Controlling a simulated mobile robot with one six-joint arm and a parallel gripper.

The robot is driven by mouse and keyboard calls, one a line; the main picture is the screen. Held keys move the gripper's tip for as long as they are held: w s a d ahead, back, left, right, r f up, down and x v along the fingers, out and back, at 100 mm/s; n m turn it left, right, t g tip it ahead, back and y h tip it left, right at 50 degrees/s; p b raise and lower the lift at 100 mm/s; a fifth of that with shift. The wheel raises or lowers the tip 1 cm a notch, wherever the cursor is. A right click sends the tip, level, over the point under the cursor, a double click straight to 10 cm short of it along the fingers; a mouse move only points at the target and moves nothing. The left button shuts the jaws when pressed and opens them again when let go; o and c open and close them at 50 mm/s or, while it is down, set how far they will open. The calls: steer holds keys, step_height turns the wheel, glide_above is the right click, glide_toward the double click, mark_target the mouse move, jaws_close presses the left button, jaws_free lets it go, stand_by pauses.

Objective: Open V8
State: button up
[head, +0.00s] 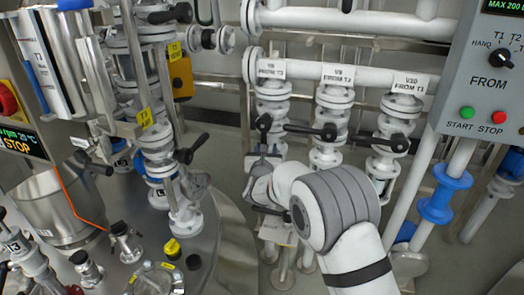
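My gripper (263,158) is just below this lever, in front of the lower valve body. Its fingers are small and partly hidden, so contact with the lever and their opening cannot be told.
V9 (333,96) and V10 (402,104) stand close on the right, with black levers sticking out sideways. A grey control panel (485,75) is at the right. A steel vessel top (130,225) with pipes and valves fills the left. Dark floor shows between.

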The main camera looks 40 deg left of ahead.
steer(key=shift+s+a, duration=0.15)
steer(key=shift+s, duration=0.55)
steer(key=p+v, duration=0.1)
steer(key=v, duration=0.5)
steer(key=shift+s+d, duration=0.15)
steer(key=shift+d, duration=0.4)
